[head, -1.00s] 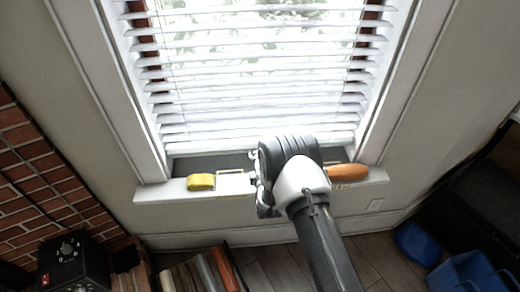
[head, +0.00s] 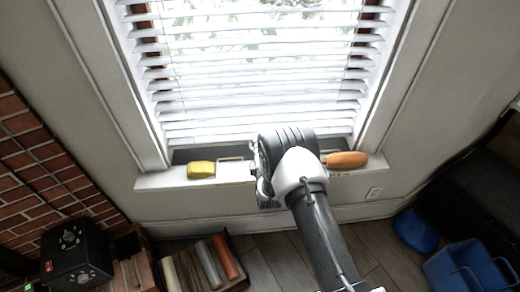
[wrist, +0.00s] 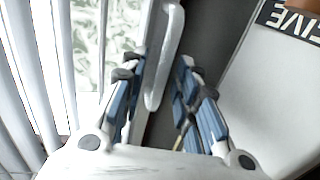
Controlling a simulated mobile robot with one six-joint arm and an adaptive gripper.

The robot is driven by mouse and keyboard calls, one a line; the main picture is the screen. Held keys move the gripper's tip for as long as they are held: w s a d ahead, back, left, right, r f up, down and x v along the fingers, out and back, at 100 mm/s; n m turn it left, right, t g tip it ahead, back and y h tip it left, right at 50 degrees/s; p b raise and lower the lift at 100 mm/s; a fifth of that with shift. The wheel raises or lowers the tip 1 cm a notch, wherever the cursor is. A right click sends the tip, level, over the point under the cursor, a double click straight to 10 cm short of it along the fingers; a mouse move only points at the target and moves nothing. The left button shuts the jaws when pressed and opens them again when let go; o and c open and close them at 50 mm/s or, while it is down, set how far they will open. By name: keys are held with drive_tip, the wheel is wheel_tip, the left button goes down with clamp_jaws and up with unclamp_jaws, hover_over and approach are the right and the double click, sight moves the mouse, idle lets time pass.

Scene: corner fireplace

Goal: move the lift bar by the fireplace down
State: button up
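A white rounded bar (wrist: 165,60), which looks like the lift bar, runs along the window side of the dark gap in the wrist view. Its near end lies between the two blue-padded fingers of my gripper (wrist: 160,95). The fingers are apart, and I see a gap on the right of the bar. I cannot tell if the left finger touches it. In the head view my gripper (head: 262,172) is at the window sill, below the white blinds (head: 250,85), and its wrist hides the bar there.
The white sill (head: 155,181) holds a yellow object (head: 201,169) left of my gripper and an orange-brown rounded object (head: 345,160) to the right. A brick wall (head: 40,165) stands at left. Books (head: 210,262), a black box (head: 75,255) and blue bins (head: 465,268) are below.

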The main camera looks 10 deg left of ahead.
drive_tip(key=v, duration=1.2)
